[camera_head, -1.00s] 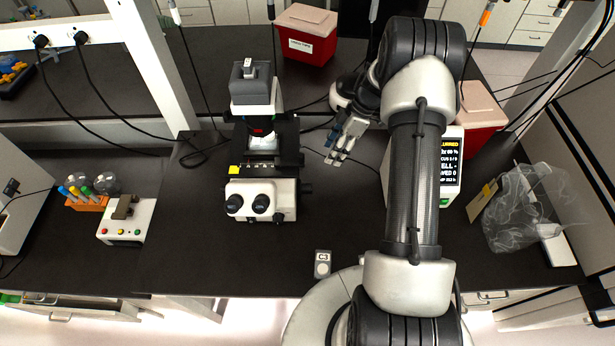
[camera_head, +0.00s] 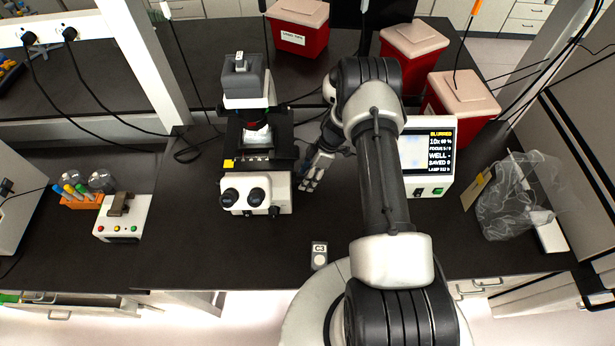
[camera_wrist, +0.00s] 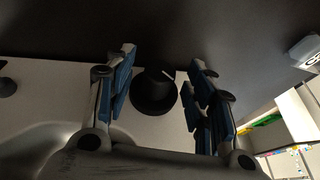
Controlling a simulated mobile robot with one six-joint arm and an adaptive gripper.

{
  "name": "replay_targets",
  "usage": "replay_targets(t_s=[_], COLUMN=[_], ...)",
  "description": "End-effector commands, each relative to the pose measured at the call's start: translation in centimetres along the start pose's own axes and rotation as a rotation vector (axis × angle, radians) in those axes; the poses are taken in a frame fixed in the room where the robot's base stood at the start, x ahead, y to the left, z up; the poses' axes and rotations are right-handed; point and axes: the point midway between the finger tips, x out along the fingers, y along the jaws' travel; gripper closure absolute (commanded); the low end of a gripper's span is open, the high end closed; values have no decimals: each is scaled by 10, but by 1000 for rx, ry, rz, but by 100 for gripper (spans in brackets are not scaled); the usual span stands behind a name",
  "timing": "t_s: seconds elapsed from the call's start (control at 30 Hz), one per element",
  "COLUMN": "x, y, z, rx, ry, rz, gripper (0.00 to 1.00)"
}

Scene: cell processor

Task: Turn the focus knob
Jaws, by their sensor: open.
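The white and black microscope (camera_head: 240,200) stands on the dark bench left of my arm. In the wrist view a round black knob (camera_wrist: 153,92) with a white mark line sits on the microscope's pale body (camera_wrist: 55,78); I take it for the focus knob. My gripper (camera_wrist: 160,88) is open, with one blue-padded finger on each side of the knob in that picture; I cannot tell the depth or any contact. In the head view my gripper (camera_head: 309,184) is beside the microscope's right side, pointing down, and the knob cannot be made out clearly.
A monitor (camera_head: 427,160) right of my arm reads BLURRED and 10x. A grey C3 piece (camera_head: 319,255) lies near the front edge. Red bins (camera_head: 410,62) stand behind, a clear bag (camera_head: 505,200) lies at right. A small white device (camera_head: 122,218) stands at left.

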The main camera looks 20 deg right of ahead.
Motion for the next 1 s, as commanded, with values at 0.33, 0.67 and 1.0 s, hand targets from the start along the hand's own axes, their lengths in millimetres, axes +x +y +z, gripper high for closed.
replay_targets(t_s=[0.33, 0.67, 1.0], x=[5, 5, 5], y=[0, 0, 0], z=[0, 0, 0], rx=[-1, 0, 0], ry=[0, 0, 0], rz=[1, 0, 0], gripper=[50, 71, 94])
